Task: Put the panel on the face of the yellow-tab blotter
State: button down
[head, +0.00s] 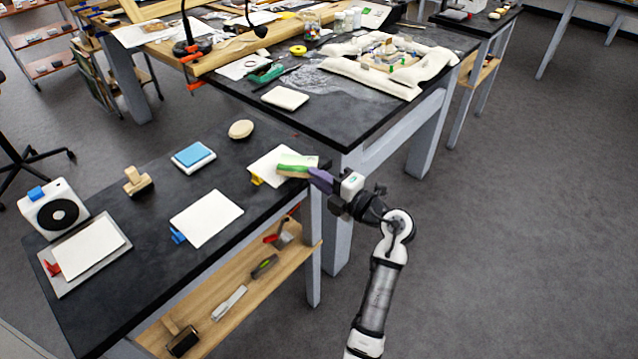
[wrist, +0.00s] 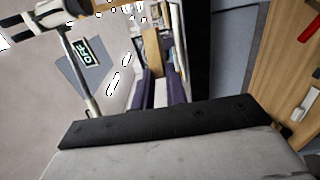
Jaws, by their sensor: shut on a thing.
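The yellow-tab blotter (head: 264,166) is a white sheet near the right end of the dark workbench, with its yellow tab (head: 256,181) at the lower left. The panel (head: 298,160) is a small flat piece, pale on top with a green strip along its near side. It overlaps the blotter's right part in the head view; I cannot tell whether it touches. My gripper (head: 316,175), with purple fingers, is shut on the panel's right end. In the wrist view the fingers (wrist: 163,90) reach toward a tan piece (wrist: 153,50), probably the panel, partly hidden.
A blue-tab blotter (head: 207,218) and a red-tab one (head: 88,248) lie to the left. A blue-topped block (head: 193,156), a wooden-handled stamp (head: 137,182), a round tan pad (head: 241,129) and a white speaker-like box (head: 55,210) stand around. A lower shelf (head: 225,290) holds tools.

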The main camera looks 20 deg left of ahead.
jog(key=shift+f, duration=0.9)
jog(key=shift+f, duration=0.4)
jog(key=c, duration=1.4)
grip_release()
jog(key=shift+r, duration=0.15)
